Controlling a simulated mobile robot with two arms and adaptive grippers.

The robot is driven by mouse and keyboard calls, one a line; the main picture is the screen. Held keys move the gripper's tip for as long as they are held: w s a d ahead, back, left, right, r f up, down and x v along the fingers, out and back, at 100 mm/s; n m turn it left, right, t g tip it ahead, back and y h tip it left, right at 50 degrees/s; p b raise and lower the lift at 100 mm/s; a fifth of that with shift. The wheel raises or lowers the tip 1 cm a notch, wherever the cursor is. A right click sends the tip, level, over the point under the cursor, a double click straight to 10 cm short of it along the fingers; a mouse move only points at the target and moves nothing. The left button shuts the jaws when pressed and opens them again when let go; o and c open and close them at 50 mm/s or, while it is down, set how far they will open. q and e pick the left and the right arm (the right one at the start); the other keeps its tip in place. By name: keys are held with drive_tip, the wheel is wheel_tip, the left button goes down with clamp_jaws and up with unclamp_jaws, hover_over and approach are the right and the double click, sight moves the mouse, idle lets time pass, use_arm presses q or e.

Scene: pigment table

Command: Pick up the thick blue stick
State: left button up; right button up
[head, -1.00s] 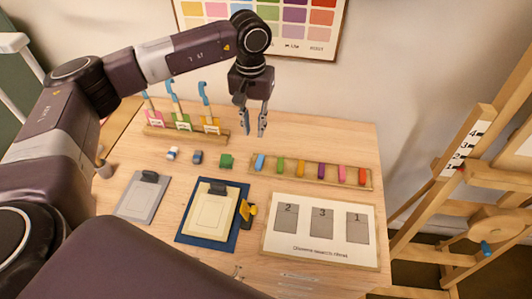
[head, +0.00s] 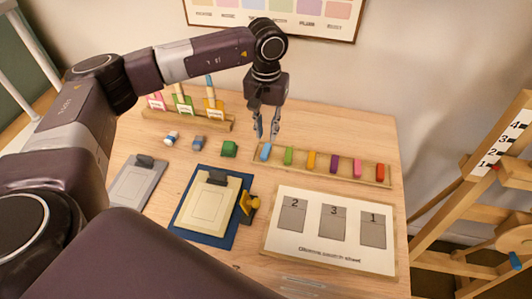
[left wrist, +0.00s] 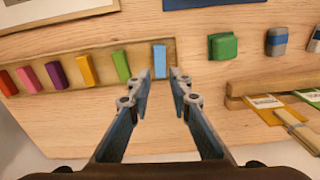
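The thick blue stick (head: 265,152) lies at the left end of a wooden tray (head: 322,168), in a row of coloured sticks. In the left wrist view the blue stick (left wrist: 159,61) shows just beyond my fingertips, lined up with the gap between them. My left gripper (head: 267,137) is open and empty, pointing down above the blue stick's end of the tray. In the left wrist view the left gripper (left wrist: 160,74) has its two fingers apart, with nothing between them. My right gripper is not in view.
Green (head: 289,156), orange, purple, pink and red sticks lie to the right. A green block (head: 229,149) and two blue-and-white pieces are left of the tray. In front are a clipboard (head: 208,205) and a numbered sheet (head: 331,228). A brush rack (head: 190,120) stands behind.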

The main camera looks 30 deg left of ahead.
sight(266, 150)
use_arm(q)
drive_tip(key=f+p, duration=0.1)
drive_tip(key=f, duration=0.1)
drive_tip(key=f+p, duration=0.1)
drive_tip(key=f, duration=0.1)
drive_tip(key=f+p, duration=0.1)
drive_tip(key=f, duration=0.1)
drive_tip(key=shift+s+f, duration=0.2)
drive_tip(key=shift+s, duration=0.05)
clamp_jaws()
wheel_tip(266, 150, up, 20)
drive_tip(key=b, duration=0.5)
drive_tip(key=shift+c, duration=1.2)
unclamp_jaws()
drive_tip(key=shift+d, duration=0.1)
clamp_jaws()
